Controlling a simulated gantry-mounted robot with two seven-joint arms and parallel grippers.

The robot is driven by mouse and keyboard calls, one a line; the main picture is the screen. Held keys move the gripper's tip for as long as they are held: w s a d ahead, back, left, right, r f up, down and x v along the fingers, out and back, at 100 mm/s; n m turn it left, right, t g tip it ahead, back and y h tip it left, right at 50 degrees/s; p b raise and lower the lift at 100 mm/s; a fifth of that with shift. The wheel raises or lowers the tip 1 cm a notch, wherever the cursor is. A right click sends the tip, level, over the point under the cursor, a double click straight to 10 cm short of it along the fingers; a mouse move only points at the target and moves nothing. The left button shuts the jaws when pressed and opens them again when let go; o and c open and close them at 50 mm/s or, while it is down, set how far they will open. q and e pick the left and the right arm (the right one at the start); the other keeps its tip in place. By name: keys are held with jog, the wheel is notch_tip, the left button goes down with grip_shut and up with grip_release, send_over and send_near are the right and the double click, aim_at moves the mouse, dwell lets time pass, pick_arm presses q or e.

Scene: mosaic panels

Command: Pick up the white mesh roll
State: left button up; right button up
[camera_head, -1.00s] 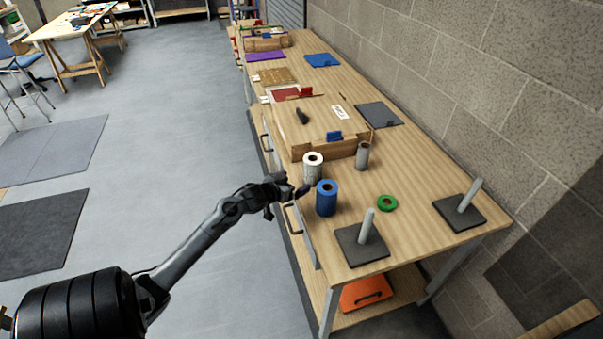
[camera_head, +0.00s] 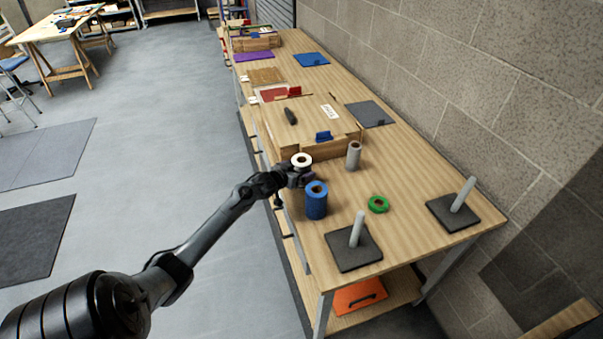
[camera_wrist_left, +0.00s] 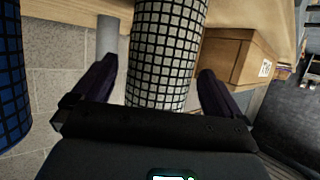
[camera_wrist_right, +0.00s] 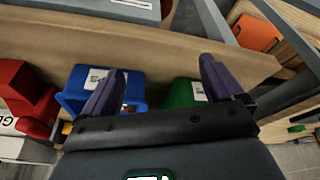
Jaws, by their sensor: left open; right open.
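The white mesh roll (camera_head: 301,160) stands upright on the workbench, its lower part hidden by my left gripper in the head view. My left gripper (camera_head: 303,178) is at its near side. In the left wrist view the white mesh roll (camera_wrist_left: 165,50), with its dark grid, lies between the two spread fingers of my left gripper (camera_wrist_left: 155,88), with a gap showing toward the right finger. My right gripper (camera_wrist_right: 162,82) shows only in the right wrist view, open and empty, away from the roll.
A blue mesh roll (camera_head: 316,203) stands close beside my left gripper. A grey roll (camera_head: 353,156), green tape (camera_head: 378,204) and two post stands (camera_head: 355,250) (camera_head: 453,212) are nearby. A wooden box (camera_head: 330,147) is just behind. Blue (camera_wrist_right: 75,92) and green (camera_wrist_right: 185,95) bins show in the right wrist view.

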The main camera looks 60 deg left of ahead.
pick_arm(q)
jog(key=shift+x, duration=1.25)
jog(key=shift+r, duration=0.15)
jog(key=c, duration=1.2)
